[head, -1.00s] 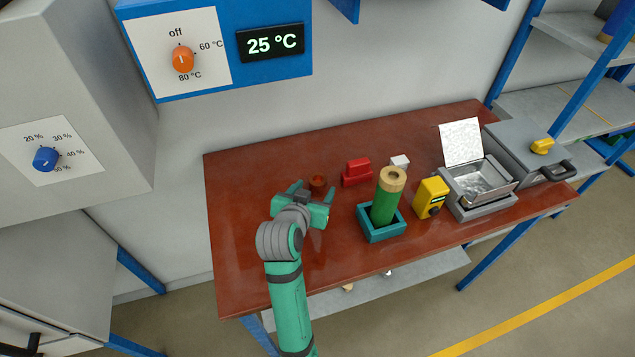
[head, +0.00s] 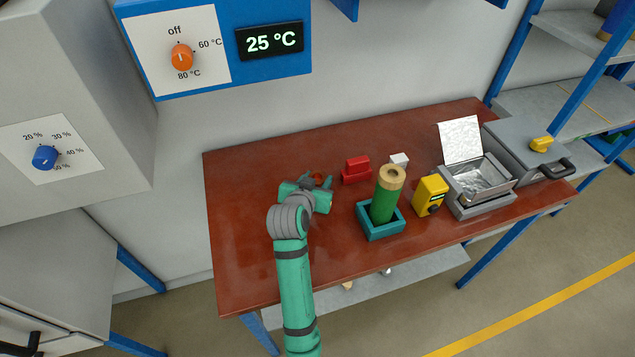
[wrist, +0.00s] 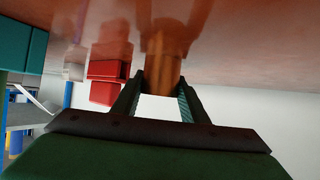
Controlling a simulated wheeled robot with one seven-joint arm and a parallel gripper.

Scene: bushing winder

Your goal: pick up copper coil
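The copper coil (wrist: 162,58) is a small copper-orange cylinder on the red-brown table. In the wrist view it stands between the two fingertips of my gripper (wrist: 160,84), with a finger close along each side. I cannot tell whether both fingers touch it. In the head view my gripper (head: 316,181) is low over the table's left part. Only a bit of the coil (head: 318,177) shows there; the rest is hidden by the gripper.
Red blocks (head: 356,171) stand just right of the gripper. Farther right are a teal tray (head: 381,234) with a green cylinder (head: 384,206), a yellow device (head: 430,194) and an open metal box (head: 478,185). The table's left end (head: 238,215) is clear.

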